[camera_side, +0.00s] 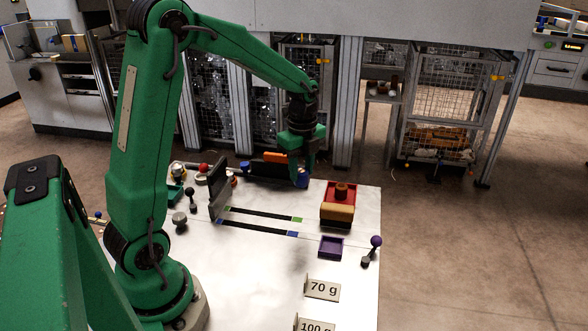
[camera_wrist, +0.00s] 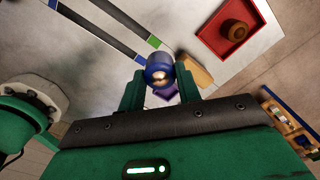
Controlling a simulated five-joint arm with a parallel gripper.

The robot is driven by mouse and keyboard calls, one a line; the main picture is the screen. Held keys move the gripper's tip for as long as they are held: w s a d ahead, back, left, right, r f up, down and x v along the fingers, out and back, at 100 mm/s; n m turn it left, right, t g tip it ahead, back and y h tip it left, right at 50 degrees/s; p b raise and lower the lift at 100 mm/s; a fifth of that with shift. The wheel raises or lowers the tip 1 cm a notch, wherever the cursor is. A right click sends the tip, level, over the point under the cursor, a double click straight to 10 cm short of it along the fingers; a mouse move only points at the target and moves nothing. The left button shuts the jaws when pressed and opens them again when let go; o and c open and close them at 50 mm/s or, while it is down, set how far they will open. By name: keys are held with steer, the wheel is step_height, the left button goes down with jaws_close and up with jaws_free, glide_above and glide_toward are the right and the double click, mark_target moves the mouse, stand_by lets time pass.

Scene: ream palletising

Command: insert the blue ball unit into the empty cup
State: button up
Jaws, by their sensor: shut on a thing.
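My gripper (camera_side: 301,172) is above the far part of the white table in the side view. It is shut on the blue ball unit (camera_side: 303,180), which hangs below the fingers, apart from the table. In the wrist view the blue ball unit (camera_wrist: 159,71) sits between the two green fingertips (camera_wrist: 160,88), with a shiny brownish patch on its near side. Small cups and balls stand at the table's far left, including a red ball (camera_side: 204,167) and a blue round piece (camera_side: 245,167). I cannot tell which cup is empty.
A red tray (camera_side: 351,207) with a brown knob and a tan block (camera_side: 337,215) are at right. A purple tray (camera_side: 331,247), purple-topped stick (camera_side: 376,241) and "70 g" sign (camera_side: 322,289) are nearer. A dark upright plate (camera_side: 218,203) stands left of two dark strips.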

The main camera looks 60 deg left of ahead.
steer(key=s+a+f+n, duration=0.1)
steer(key=s+a+n, duration=0.55)
steer(key=a, duration=0.95)
steer(key=s+a+n, duration=0.4)
steer(key=s+a, duration=0.6)
steer(key=a, duration=0.6)
steer(key=shift+m, duration=0.25)
steer(key=shift+s+d+f, duration=0.1)
steer(key=shift+f, duration=2.45)
steer(key=shift+s+d+f, duration=0.1)
steer(key=shift+f, duration=2.4)
steer(key=shift+f, duration=0.1)
steer(key=o, duration=1)
steer(key=shift+o, duration=0.2)
step_height(320, 180, up, 12)
